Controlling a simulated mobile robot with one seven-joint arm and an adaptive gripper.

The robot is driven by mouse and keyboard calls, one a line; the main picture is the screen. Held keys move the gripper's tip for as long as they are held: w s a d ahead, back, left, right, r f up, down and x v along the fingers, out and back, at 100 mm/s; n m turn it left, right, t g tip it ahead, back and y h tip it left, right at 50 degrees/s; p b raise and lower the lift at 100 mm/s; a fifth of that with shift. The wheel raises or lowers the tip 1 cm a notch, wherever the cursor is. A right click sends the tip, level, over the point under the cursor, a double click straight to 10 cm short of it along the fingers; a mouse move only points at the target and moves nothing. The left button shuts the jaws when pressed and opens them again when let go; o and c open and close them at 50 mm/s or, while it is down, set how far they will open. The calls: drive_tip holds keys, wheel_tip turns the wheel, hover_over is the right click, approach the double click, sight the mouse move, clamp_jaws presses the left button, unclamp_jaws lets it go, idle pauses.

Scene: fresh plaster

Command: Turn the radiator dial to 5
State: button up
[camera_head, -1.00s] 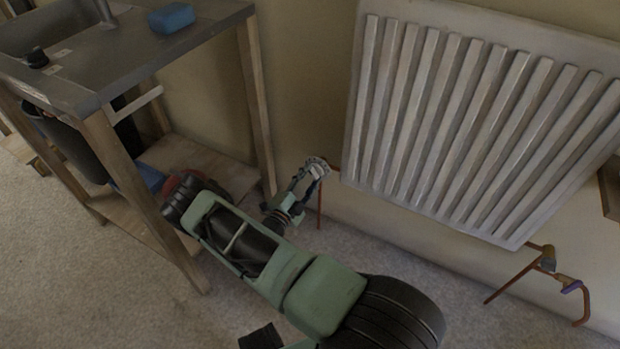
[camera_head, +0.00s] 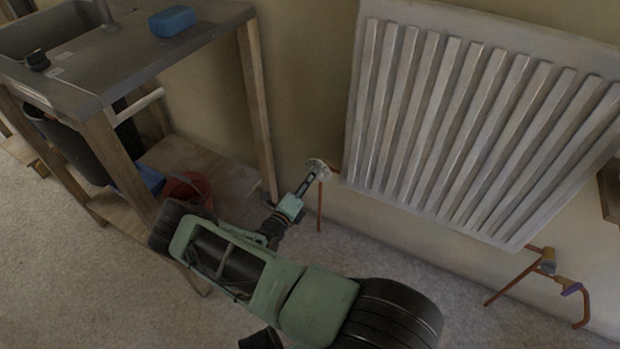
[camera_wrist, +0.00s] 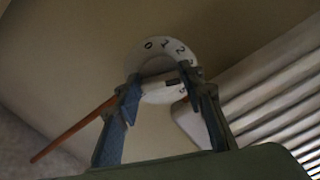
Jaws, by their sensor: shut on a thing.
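The radiator dial (camera_head: 317,164) is a white round knob beside the radiator's lower left corner, at the top of a copper pipe. In the wrist view the dial (camera_wrist: 152,46) shows 0, 1 and 2 along its upper rim, with further marks partly covered on the right. I cannot tell which number it is set to. My gripper (camera_head: 312,178) is at the dial, and in the wrist view its two blue fingers (camera_wrist: 160,82) are shut on it from opposite sides. The fingers hide parts of the dial's rim.
The white ribbed radiator (camera_head: 480,120) hangs on the wall just right of the dial. A workbench with a sink (camera_head: 110,60) stands to the left, with a red bucket (camera_head: 187,190) on its lower shelf. Carpet (camera_head: 90,270) lies clear in front.

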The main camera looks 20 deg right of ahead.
drive_tip(key=m, duration=0.3)
drive_tip(key=m+p, duration=0.1)
drive_tip(key=m, duration=0.3)
drive_tip(key=m+p, duration=0.1)
drive_tip(key=m, duration=0.2)
drive_tip(key=shift+d+r, duration=0.2)
drive_tip(key=shift+r, duration=0.1)
drive_tip(key=shift+m, duration=0.4)
drive_tip(key=o, duration=1.2)
drive_tip(key=shift+d+f, duration=0.1)
drive_tip(key=shift+c, duration=0.2)
drive_tip(key=v, duration=1.2)
